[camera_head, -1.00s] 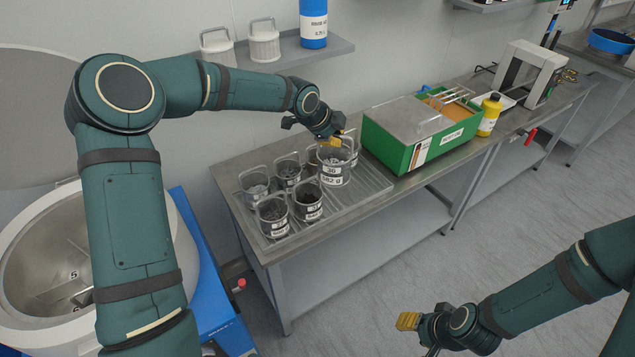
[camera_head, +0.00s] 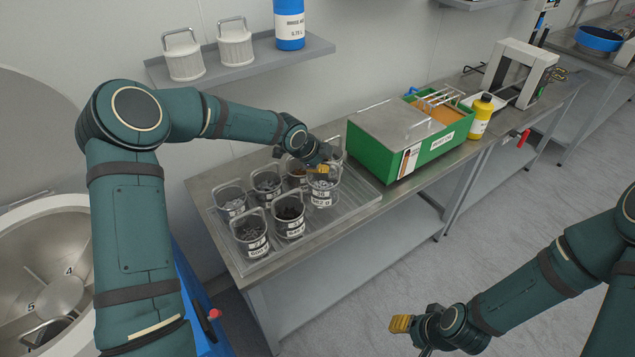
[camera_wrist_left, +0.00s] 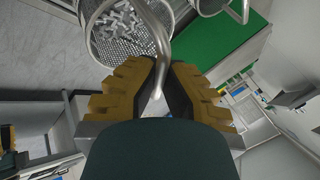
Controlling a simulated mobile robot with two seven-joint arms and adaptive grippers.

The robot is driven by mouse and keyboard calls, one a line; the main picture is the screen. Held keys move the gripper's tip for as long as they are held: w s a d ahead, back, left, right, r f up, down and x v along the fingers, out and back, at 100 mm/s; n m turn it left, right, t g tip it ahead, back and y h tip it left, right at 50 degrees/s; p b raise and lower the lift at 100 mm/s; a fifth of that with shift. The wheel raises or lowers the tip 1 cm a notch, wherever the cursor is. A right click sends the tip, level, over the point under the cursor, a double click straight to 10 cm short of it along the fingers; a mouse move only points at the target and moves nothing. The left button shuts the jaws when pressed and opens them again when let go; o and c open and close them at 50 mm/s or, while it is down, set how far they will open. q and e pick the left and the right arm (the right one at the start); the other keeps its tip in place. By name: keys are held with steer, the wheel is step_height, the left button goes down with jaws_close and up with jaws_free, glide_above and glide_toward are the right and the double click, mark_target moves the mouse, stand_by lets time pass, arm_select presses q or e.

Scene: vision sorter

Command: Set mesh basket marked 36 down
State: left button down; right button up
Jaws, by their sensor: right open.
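The mesh basket marked 36 (camera_head: 322,194) is a round wire basket of grey metal parts with a white label at the front right of the drain tray (camera_head: 352,203). It looks upright; I cannot tell whether its bottom touches the tray. My left gripper (camera_head: 319,168) is above it, with its yellow fingers closed around the wire handle. In the left wrist view the handle passes between the fingers (camera_wrist_left: 163,75), and the basket (camera_wrist_left: 112,45) hangs beyond them with its parts visible. My right gripper (camera_head: 401,324) is open and empty, away from the bench over the floor.
Several other filled baskets, such as one with dark parts (camera_head: 289,216), stand close by on the tray. A green box (camera_head: 400,160) stands right of the tray, with a yellow bottle (camera_head: 481,117) beyond. A wall shelf (camera_head: 300,55) is above.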

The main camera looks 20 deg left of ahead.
mark_target(323, 176)
arm_select(q)
steer(key=shift+w+f+b, duration=0.1)
steer(key=shift+f+b, duration=0.2)
steer(key=shift+f, duration=2.3)
steer(key=shift+r, duration=0.1)
steer(key=c, duration=1.5)
jaws_free()
steer(key=shift+f, duration=0.25)
steer(key=o, duration=0.4)
steer(key=shift+c, duration=0.2)
steer(key=shift+r, duration=0.15)
